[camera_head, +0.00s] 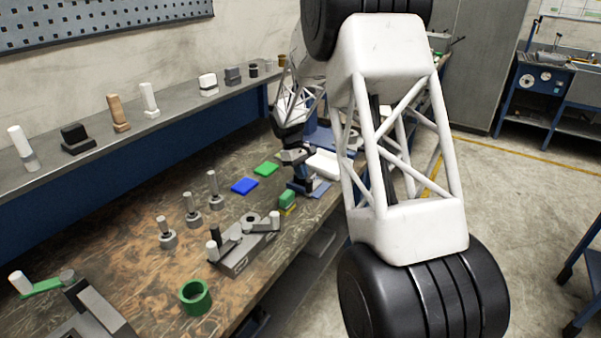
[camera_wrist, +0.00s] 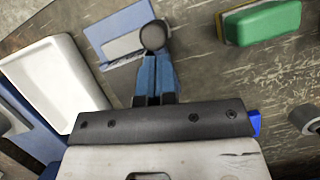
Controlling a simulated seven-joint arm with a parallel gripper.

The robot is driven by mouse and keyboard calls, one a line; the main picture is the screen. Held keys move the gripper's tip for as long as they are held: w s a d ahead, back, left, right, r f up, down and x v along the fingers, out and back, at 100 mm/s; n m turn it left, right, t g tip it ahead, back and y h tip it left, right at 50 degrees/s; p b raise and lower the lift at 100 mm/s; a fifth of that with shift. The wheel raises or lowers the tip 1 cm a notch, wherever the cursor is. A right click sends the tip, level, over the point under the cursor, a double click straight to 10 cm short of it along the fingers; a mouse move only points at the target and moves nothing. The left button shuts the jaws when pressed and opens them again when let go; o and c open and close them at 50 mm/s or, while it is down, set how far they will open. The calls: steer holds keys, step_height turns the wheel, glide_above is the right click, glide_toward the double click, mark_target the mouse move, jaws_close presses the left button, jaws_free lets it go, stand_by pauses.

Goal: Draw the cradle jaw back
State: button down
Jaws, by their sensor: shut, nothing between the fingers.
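A grey fixture (camera_head: 245,247) with light-tipped crank handles stands on the bench, left of and nearer than my gripper. A second grey fixture (camera_head: 88,315) with a green-armed handle (camera_head: 40,288) is at the lower left. I cannot tell for certain which part is the cradle jaw. My gripper (camera_head: 299,189) is low over the bench, beyond the first fixture and apart from it. In the wrist view its blue fingers (camera_wrist: 153,72) are together and hold nothing. A dark round knob (camera_wrist: 154,36) shows at their tips; I cannot tell whether they touch it.
A green and yellow sponge (camera_head: 287,199) lies near my gripper. A white tray (camera_wrist: 52,80) and a blue pad with a grey block (camera_wrist: 122,45) are close by. Several upright posts (camera_head: 191,210) and a green ring (camera_head: 195,297) stand on the bench.

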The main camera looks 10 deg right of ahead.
mark_target(311, 180)
steer(key=shift+s+d, duration=1.45)
steer(key=shift+s, duration=0.05)
steer(key=shift+f, duration=0.1)
steer(key=shift+w+a, duration=0.3)
steer(key=shift+w, duration=0.15)
steer(key=w, duration=0.1)
steer(key=w+a, duration=0.1)
steer(key=shift+w+a, duration=0.3)
steer(key=v, duration=1)
steer(key=shift+r, duration=0.2)
steer(key=shift+s, duration=0.1)
